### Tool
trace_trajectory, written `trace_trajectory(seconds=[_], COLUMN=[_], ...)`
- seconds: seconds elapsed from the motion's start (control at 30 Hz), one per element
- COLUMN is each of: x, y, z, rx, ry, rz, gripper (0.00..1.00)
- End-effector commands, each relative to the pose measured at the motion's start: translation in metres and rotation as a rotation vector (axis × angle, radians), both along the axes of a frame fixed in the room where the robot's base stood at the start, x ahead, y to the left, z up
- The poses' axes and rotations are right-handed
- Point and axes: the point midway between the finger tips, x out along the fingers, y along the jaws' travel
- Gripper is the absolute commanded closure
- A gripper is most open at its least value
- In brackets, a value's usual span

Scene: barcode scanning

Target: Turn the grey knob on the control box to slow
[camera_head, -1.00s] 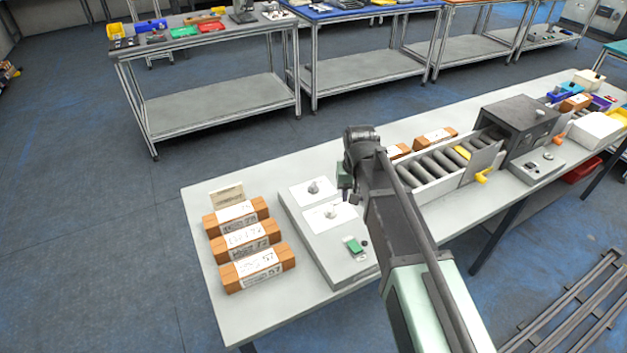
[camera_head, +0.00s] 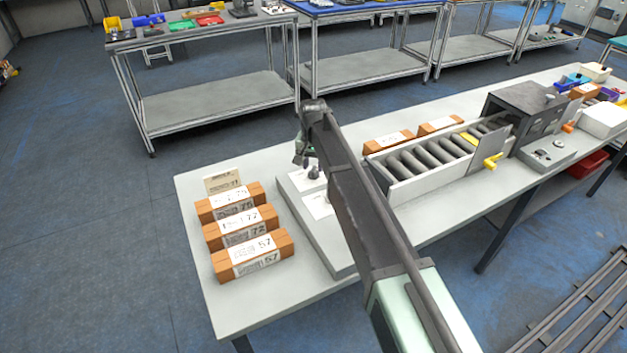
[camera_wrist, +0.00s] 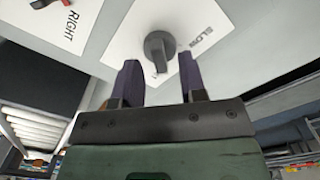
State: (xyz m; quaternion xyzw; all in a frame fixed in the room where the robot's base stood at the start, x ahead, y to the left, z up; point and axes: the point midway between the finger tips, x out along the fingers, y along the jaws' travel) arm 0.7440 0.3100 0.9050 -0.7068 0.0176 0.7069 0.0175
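The grey knob (camera_wrist: 158,46) sits on a white label plate on the control box (camera_head: 340,248). In the wrist view its handle part points down the picture, toward my gripper, and the printed word SLOW is to its right. The knob also shows in the head view (camera_head: 314,172). My gripper (camera_wrist: 158,60) is open, with one dark finger on each side of the knob's handle. I see a gap on both sides and no clear contact. In the head view my gripper (camera_head: 302,156) is just beside the knob, and my arm covers part of the box.
A second knob (camera_wrist: 65,3), red and black, is at the wrist view's top left, near the word RIGHT. Several brown labelled boxes (camera_head: 248,256) stand left of the control box. A roller conveyor (camera_head: 425,160) is to the right.

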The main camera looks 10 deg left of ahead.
Motion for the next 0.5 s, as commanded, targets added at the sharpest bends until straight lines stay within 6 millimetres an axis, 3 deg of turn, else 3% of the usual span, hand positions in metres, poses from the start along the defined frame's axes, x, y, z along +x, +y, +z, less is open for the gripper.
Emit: trace_trajectory(seconds=[0.03,0.07,0.33,0.5], x=[0.0000,0.0000,0.0000,0.0000], y=[-0.0001,-0.0001,-0.0002,-0.0002], z=[-0.0138,-0.0152,-0.0127,-0.0127], rx=[0.000,0.000,0.000,0.000], ry=[0.000,0.000,0.000,0.000], rz=[0.000,0.000,0.000,0.000], gripper=[0.62,0.62,0.62,0.86])
